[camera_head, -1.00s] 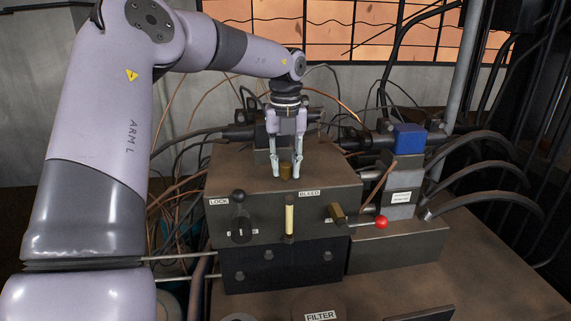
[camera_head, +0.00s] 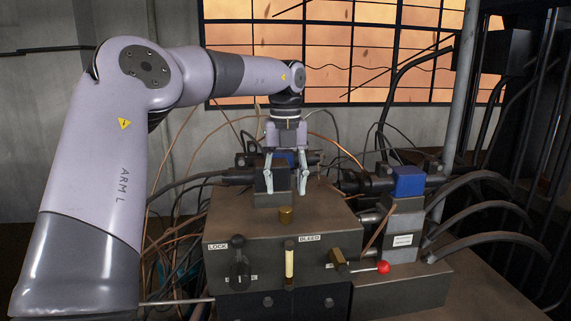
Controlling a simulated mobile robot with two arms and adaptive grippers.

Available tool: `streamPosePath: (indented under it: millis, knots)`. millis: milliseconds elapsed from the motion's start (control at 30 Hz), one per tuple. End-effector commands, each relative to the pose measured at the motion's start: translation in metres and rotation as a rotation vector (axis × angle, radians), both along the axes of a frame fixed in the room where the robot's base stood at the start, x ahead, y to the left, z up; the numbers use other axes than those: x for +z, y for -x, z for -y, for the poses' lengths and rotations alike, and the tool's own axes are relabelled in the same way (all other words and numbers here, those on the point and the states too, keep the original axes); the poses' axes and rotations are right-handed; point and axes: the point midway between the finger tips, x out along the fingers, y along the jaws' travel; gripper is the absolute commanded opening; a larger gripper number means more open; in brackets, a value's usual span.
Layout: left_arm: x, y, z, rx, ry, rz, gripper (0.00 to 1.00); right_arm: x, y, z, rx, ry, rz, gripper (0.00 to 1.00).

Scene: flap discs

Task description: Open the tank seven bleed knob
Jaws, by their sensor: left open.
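No tank number can be read. My left gripper (camera_head: 285,191) points down above and apart from the knob. Its two fingers are spread wider than the knob, with nothing between them. How far the knob has turned cannot be told. My right gripper is out of view.
The block's front has a black ball-ended lever (camera_head: 240,243) by the "LOCK" label, a pale sight tube (camera_head: 289,264), and a brass valve with a red ball handle (camera_head: 383,267). A blue-capped grey unit (camera_head: 408,181) and thick hoses (camera_head: 485,208) crowd the right. Cables hang behind.

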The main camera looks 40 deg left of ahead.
Motion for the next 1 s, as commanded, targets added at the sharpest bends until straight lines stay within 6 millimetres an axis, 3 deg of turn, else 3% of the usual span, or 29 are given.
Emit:
streamPosePath:
  millis: [100,300,1000]
  knots:
    - [0.024,-0.001,0.0,0.001,0.0,0.004,0.46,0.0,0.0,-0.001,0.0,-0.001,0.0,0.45]
    - [0.047,0.0,0.0,0.0,0.0,0.001,0.46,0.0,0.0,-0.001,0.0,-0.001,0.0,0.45]
    - [0.055,0.0,0.0,0.0,0.0,0.0,0.46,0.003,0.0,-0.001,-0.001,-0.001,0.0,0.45]
